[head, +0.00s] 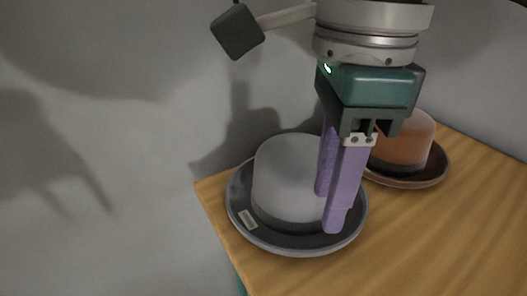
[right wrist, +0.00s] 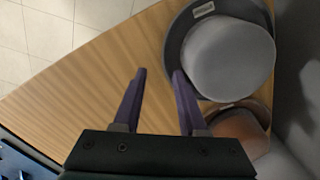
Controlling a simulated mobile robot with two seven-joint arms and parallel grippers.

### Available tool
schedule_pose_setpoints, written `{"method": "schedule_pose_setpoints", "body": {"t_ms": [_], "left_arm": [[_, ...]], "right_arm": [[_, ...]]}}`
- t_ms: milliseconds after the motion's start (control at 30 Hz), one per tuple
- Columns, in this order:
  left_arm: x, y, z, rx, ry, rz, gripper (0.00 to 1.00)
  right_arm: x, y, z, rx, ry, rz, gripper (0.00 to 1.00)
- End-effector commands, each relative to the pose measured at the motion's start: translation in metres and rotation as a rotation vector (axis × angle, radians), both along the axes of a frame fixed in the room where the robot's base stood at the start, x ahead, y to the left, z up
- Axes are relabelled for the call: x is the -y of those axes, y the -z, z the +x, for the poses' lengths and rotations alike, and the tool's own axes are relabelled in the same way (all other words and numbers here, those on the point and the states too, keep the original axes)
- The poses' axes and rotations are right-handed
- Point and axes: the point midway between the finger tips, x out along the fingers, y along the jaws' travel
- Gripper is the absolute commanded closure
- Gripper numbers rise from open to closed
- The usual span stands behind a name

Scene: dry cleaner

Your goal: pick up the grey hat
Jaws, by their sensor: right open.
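The grey hat (head: 285,180) sits brim down on the wooden table near its left corner. It has a round crown, a darker upturned brim and a small pale label. The hat also shows in the right wrist view (right wrist: 232,55). My right gripper (head: 334,210) is open and points down at the hat's right side. In the right wrist view its purple fingers (right wrist: 158,74) are apart, with one at the brim's edge and the other over bare wood. I cannot tell if a finger touches the hat. My left gripper is not in view.
A brown hat (head: 407,143) sits close behind and right of the grey one, partly hidden by my right gripper. A grey wall (head: 120,120) stands behind the table (head: 440,240). The table's front right is clear. Tiled floor (right wrist: 60,35) lies beyond its edge.

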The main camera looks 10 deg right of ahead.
Motion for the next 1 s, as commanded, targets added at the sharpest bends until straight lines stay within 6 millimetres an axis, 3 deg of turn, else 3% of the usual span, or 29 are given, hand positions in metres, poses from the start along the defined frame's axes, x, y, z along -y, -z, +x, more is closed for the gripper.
{"method": "schedule_pose_setpoints", "body": {"t_ms": [100,367,633,967,1000], "left_arm": [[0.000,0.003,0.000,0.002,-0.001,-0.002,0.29],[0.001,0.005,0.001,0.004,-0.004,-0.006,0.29],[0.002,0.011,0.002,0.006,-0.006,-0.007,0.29],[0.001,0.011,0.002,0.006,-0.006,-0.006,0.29],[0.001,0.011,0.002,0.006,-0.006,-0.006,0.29]], "right_arm": [[0.005,0.020,0.000,-0.003,0.004,-0.022,0.59],[0.003,0.047,0.001,-0.002,0.003,-0.017,0.59],[0.002,0.088,0.004,-0.003,0.003,-0.015,0.59],[0.002,0.095,0.004,0.001,0.001,-0.014,0.59],[0.002,0.095,0.004,0.001,0.001,-0.014,0.63]]}}
